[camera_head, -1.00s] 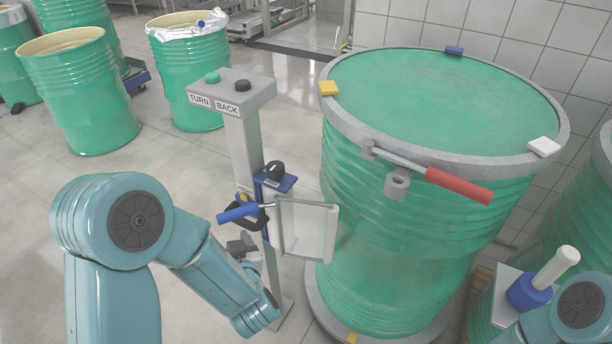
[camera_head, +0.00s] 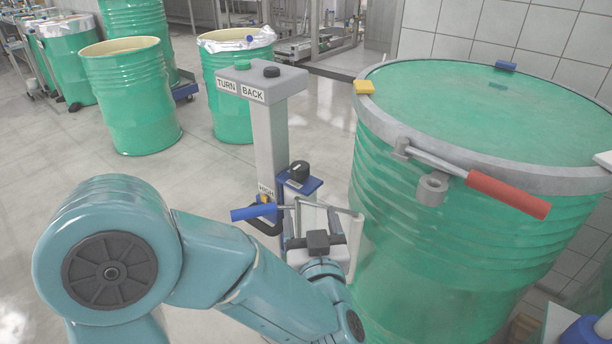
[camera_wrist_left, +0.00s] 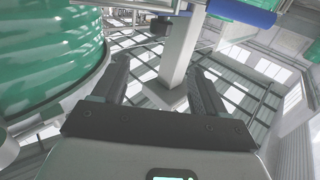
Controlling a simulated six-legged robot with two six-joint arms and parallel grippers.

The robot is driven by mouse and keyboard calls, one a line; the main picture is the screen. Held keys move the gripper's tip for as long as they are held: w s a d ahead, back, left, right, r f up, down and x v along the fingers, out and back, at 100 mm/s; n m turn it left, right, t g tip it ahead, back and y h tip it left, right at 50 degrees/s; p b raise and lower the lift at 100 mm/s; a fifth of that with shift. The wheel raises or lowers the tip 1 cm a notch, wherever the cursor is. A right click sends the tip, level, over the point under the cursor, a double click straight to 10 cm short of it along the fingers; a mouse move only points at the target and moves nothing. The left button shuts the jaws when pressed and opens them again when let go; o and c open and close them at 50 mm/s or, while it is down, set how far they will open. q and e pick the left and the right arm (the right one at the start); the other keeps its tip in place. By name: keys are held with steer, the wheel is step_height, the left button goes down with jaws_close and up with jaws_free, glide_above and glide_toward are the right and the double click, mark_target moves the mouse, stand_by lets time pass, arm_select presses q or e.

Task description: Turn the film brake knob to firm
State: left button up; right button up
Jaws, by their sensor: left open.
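A small black knob (camera_head: 299,170) sits on a blue bracket (camera_head: 303,185) on the grey post. I take it for the film brake knob; its pointer setting is too small to read. My left gripper (camera_head: 314,217) is below the knob, in front of the roll frame, apart from the knob. In the left wrist view the left gripper (camera_wrist_left: 159,74) is open, with the grey post (camera_wrist_left: 183,52) showing beyond and between its fingers. A blue handle (camera_head: 254,212) sticks out left of the post and also shows in the left wrist view (camera_wrist_left: 242,11). My right gripper is out of view.
A large green drum (camera_head: 440,240) with a red-handled clamp lever (camera_head: 508,194) stands close on the right. A grey box (camera_head: 262,83) labelled TURN BACK tops the post. Open green drums (camera_head: 130,100) stand behind on the left; floor between is clear.

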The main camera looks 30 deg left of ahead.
mark_target(301, 172)
arm_select(q)
steer(key=x, duration=1.5)
steer(key=shift+w+a, duration=0.25)
steer(key=shift+w, duration=0.1)
steer(key=c, duration=1)
